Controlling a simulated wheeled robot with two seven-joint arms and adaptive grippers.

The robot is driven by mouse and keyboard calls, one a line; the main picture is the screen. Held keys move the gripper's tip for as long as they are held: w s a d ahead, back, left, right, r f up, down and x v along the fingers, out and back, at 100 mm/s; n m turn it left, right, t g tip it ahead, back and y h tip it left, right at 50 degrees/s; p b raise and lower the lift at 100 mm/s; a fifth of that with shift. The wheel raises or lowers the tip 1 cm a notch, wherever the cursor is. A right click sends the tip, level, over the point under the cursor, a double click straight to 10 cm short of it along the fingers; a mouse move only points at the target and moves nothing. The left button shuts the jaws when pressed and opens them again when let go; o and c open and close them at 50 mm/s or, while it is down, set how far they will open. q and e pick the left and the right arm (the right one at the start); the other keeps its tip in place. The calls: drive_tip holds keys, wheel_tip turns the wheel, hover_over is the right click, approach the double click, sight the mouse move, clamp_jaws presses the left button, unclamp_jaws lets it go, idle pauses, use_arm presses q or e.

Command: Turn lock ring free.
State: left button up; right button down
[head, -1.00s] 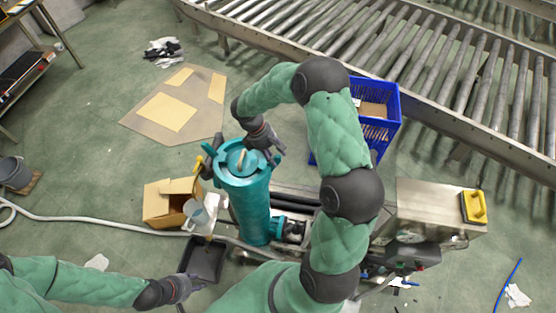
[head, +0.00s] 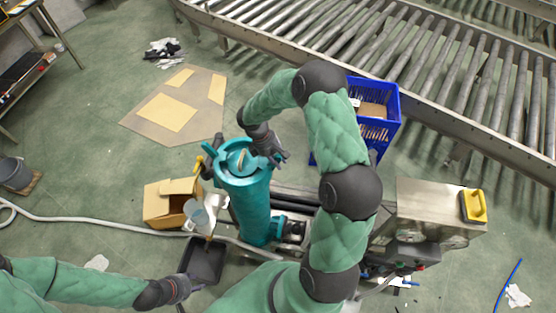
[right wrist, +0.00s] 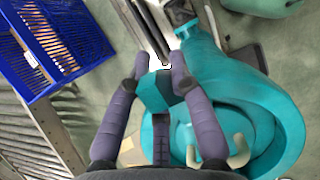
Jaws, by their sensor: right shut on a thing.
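The teal filter housing (head: 256,216) stands upright at the middle of the head view. The lock ring (head: 225,166) sits around its top, with a lug (head: 208,149) sticking out at the upper left. A pale handle (head: 243,158) rises from the lid inside the ring. My right gripper (head: 281,158) is at the ring's right side. In the right wrist view, its fingers (right wrist: 160,72) are closed on a teal lug (right wrist: 154,92) of the ring. My left gripper (head: 186,284) is low at the left, beside the black tray and away from the ring; its finger opening is too small to tell.
A black tray (head: 190,272) and an open cardboard box (head: 160,215) with a white jug (head: 198,217) lie left of the housing. A blue crate (head: 386,140) stands behind my right arm. A metal cabinet (head: 430,205) is at the right; a roller conveyor (head: 440,60) runs behind.

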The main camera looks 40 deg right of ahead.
drive_tip(key=shift+w+d+n+h, duration=0.3)
drive_tip(key=shift+w+d+n, duration=0.25)
drive_tip(key=shift+n, duration=0.15)
drive_tip(key=w+d+n+t+h, duration=0.1)
drive_tip(key=w+d+n+t, duration=0.1)
drive_tip(key=w+n, duration=0.5)
drive_tip(key=shift+w+d+t+b, duration=0.3)
drive_tip(key=shift+d+b, duration=0.15)
drive_tip(key=shift+d, duration=0.25)
drive_tip(key=c, duration=1.1)
unclamp_jaws()
drive_tip(key=v, duration=1.2)
